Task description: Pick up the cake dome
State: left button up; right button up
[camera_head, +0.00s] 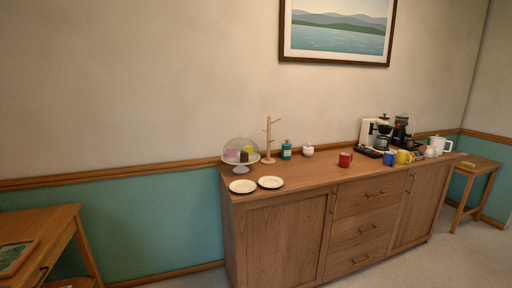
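The clear cake dome (240,149) sits over a white footed cake stand (241,168) at the left end of the wooden sideboard. Pink, yellow and dark cake pieces show through the dome. Neither of my grippers is in the head view.
Two white plates (243,186) (270,182) lie in front of the stand on the sideboard (310,174). Mugs and coffee makers (377,133) fill the right end. A wooden table (52,222) stands at left; carpet lies in front.

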aim_at(241, 149)
jog(key=i+j+z, duration=0.1)
jog(key=z, duration=0.3)
jog(key=i+j+z, duration=0.1)
jog(key=z, duration=0.3)
jog(key=j+z, duration=0.4)
jog(key=i+j+z, duration=0.1)
jog(key=z, duration=0.3)
